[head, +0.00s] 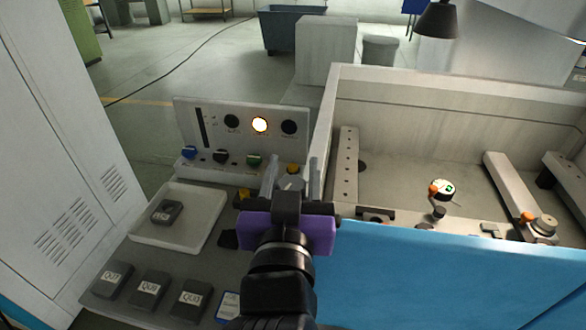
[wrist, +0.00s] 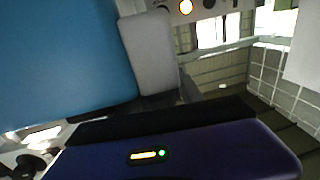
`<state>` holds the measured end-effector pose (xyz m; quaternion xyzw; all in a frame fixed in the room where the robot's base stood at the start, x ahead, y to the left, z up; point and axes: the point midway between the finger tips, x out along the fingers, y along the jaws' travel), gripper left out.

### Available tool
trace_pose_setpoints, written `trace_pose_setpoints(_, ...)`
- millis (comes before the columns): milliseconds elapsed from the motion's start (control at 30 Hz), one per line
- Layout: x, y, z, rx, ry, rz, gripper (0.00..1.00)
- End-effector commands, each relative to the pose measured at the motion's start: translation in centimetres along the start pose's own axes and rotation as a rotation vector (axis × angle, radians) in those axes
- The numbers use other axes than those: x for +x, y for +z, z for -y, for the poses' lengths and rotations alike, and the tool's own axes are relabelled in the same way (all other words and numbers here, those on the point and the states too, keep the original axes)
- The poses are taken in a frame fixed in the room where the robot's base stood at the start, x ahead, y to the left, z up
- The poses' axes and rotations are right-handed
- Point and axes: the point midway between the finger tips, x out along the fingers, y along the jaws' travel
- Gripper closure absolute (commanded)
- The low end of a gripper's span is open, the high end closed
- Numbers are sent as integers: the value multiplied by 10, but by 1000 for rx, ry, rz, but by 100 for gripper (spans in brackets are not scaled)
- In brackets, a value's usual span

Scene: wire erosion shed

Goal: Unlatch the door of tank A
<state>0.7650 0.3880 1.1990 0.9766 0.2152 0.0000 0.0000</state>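The tank (head: 400,106) is an open-topped grey tub on the right in the head view. Its front is a blue door panel (head: 450,275), which also fills the upper left of the wrist view (wrist: 60,60). My gripper (head: 292,172) is over the left end of that panel, beside the tank's left wall. Its two pale fingers stand apart, so it looks open. A small grey round part (head: 290,184) shows between them; I cannot tell whether it is a latch. No latch is clearly visible, and my purple gripper body hides the door's left edge. No letter A is readable.
A control panel (head: 215,130) with a lit lamp and several knobs stands close behind my gripper on the left. A white tray (head: 150,233) and dark labelled blocks (head: 150,287) lie on the left bench. Clamps and rails (head: 515,190) sit inside the tank.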

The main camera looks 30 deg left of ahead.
Motion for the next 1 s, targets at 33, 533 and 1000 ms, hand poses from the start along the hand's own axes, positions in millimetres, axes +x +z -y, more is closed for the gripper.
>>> trace_pose_setpoints(33,0,0,0,0,0,0,68)
trace_pose_setpoints(533,0,2,0,0,44,-1,100)
trace_pose_setpoints(1000,-2,4,-10,2,398,-4,100)
